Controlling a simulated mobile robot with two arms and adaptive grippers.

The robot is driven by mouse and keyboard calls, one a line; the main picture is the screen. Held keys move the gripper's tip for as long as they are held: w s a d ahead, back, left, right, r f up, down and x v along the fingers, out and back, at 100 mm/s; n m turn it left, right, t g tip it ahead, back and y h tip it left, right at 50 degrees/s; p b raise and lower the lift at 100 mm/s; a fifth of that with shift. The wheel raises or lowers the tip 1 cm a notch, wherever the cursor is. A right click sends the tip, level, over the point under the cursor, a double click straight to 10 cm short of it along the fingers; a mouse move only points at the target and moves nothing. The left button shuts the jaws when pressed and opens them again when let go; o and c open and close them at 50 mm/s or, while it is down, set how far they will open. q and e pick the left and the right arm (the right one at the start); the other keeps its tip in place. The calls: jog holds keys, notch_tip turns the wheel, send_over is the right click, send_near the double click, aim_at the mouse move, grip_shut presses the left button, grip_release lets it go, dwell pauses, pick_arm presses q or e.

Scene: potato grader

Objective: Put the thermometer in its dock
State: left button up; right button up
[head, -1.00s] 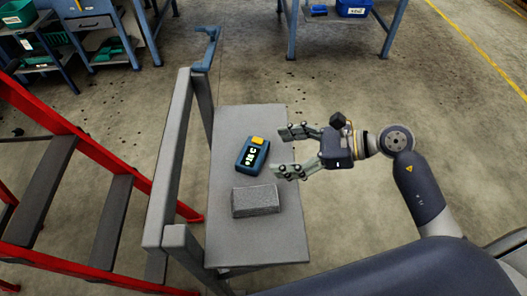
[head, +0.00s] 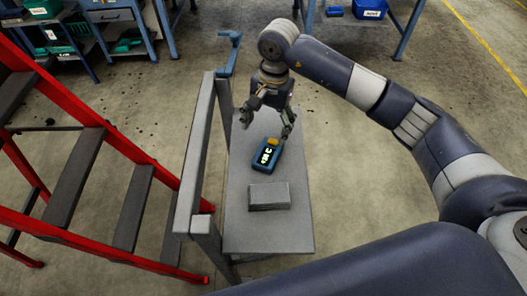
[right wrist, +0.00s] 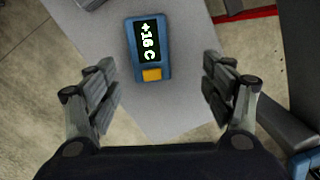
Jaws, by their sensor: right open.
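The thermometer (head: 267,156) is a blue handheld unit with a yellow patch and a lit display. It lies on the grey platform of a cart. In the right wrist view the thermometer (right wrist: 149,48) reads "+16 C", its yellow end toward my gripper. My right gripper (head: 266,124) is open and empty, just beyond the thermometer's yellow end. In the right wrist view its fingers (right wrist: 160,90) are spread wide, apart from the thermometer. A grey block (head: 269,196) lies on the platform nearer to me; I cannot tell whether it is the dock. My left gripper is out of view.
The grey platform (head: 240,231) has a raised rail (head: 192,150) along its left side, with a blue bracket (head: 229,52) at the far end. Red steps (head: 110,150) stand left of it. Workbenches with bins stand at the back. The platform's near end is bare.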

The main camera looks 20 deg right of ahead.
aim_at(272, 143)
jog(key=shift+n+h, duration=0.3)
jog(key=shift+h, duration=0.2)
jog(key=f, duration=0.1)
jog(key=d+f+p, duration=0.1)
jog(key=f, duration=0.1)
jog(key=w+f, duration=0.1)
jog(key=shift+d+f, duration=0.2)
jog(key=shift+d, duration=0.1)
notch_tip(272, 143, down, 5)
jog(key=shift+s+d+r+p, duration=0.15)
jog(key=shift+p, duration=1.05)
jog(key=shift+f, duration=0.3)
jog(key=c, duration=1.3)
